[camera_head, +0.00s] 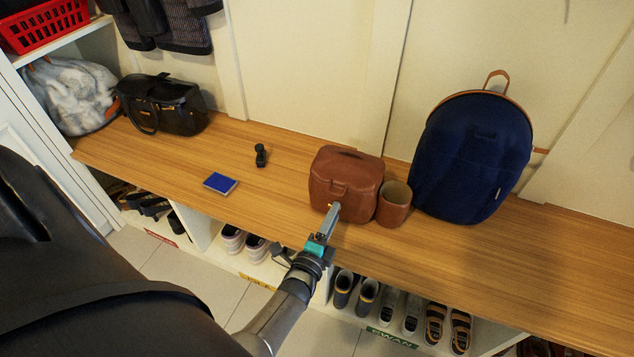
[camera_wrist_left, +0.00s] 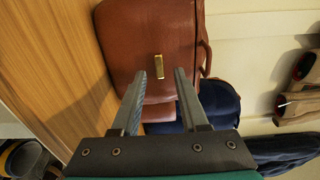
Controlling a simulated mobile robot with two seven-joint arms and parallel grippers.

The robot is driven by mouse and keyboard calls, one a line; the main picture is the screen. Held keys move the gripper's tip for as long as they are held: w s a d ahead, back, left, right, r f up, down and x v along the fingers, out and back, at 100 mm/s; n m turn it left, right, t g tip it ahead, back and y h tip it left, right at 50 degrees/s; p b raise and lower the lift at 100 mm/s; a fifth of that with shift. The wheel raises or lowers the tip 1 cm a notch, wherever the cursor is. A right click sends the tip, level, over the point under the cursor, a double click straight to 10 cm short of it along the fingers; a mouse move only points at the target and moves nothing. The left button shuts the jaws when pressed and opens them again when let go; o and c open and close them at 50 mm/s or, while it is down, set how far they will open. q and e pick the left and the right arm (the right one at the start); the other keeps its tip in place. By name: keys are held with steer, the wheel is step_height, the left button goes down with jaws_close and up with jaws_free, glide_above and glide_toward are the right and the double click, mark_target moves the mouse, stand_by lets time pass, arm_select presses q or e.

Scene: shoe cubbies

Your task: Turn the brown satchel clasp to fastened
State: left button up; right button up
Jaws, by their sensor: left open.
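The brown satchel (camera_head: 346,172) stands upright on the wooden bench; its brown front also fills the upper middle of the left wrist view (camera_wrist_left: 130,35). Its small gold clasp (camera_wrist_left: 158,66) shows in the wrist view as a short bar, long side across the satchel's front. In the head view the clasp is mostly hidden by the fingertips. My left gripper (camera_head: 335,208) is at the satchel's lower front. In the wrist view its two fingers (camera_wrist_left: 160,76) are apart, with the clasp seen between their tips; I cannot tell whether they touch it. My right gripper is not in view.
A brown cup (camera_head: 394,204) stands close to the satchel's right, then a navy backpack (camera_head: 472,158). Shoes fill cubbies below. The bench's right end is clear.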

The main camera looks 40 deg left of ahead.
arm_select(q)
steer(key=p+v, duration=0.3)
steer(key=v, duration=1.1)
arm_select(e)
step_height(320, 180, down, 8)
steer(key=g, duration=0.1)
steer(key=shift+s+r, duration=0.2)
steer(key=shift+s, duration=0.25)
arm_select(q)
steer(key=s+d+f+n+g+h+p, duration=0.3)
steer(key=s+f+n+g+p, duration=0.25)
steer(key=f+g, duration=0.2)
steer(key=s+a+f+n+g+p, duration=0.1)
steer(key=s+f+n+g+p, duration=0.1)
steer(key=s+n+g, duration=0.2)
steer(key=s+a+f+n+g+p, duration=0.2)
steer(key=s+f+n+g+p, duration=0.1)
steer(key=s, duration=0.7)
steer(key=shift+s+f+n+g, duration=0.15)
steer(key=shift+s+n+g, duration=0.05)
steer(key=shift+n+g, duration=0.15)
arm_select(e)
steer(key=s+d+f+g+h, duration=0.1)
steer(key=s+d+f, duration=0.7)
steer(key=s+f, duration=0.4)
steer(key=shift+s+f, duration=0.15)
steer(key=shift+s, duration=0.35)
